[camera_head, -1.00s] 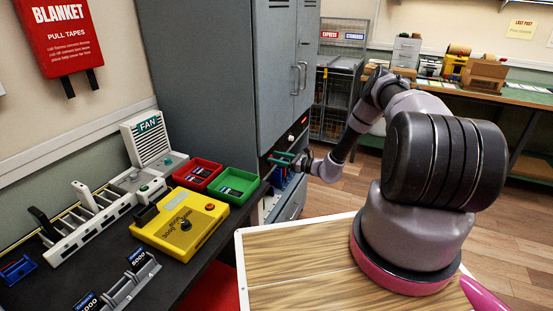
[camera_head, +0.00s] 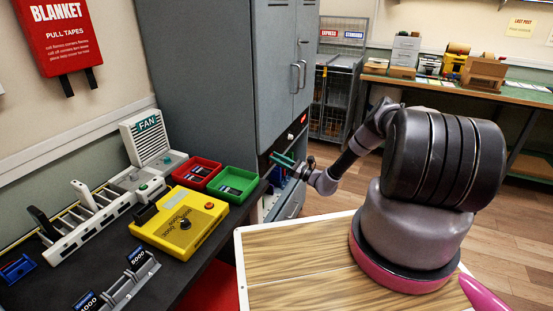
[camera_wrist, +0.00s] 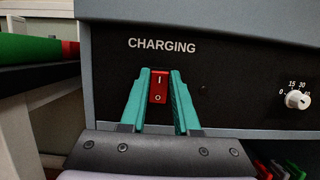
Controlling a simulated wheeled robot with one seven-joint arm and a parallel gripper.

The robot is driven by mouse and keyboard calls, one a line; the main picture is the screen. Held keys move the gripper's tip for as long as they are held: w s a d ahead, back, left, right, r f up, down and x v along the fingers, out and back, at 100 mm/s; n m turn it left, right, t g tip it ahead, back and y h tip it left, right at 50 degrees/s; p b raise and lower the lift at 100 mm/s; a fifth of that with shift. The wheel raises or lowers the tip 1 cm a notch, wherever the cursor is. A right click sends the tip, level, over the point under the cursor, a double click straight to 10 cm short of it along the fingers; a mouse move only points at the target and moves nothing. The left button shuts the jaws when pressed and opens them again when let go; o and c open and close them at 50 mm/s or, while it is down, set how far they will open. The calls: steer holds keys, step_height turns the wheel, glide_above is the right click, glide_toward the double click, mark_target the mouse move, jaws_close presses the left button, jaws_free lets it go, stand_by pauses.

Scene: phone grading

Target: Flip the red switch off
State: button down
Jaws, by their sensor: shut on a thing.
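The red switch (camera_wrist: 158,86) is a small rocker marked I and O, set in a black panel under the word CHARGING. The switch's upper part shows between the fingertips. In the head view my gripper (camera_head: 285,160) is at the front of the grey cabinet (camera_head: 215,75), low on its panel, and the switch cannot be made out there.
A white knob (camera_wrist: 298,99) sits to the right on the same panel. The green tray (camera_head: 238,184), red tray (camera_head: 200,171) and yellow box (camera_head: 180,222) stand on the dark bench left of the cabinet. Colored items lie in the compartment below the panel.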

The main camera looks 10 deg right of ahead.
steer(key=c, duration=0.6)
jaws_free()
steer(key=shift+c, duration=0.2)
steer(key=v, duration=1.1)
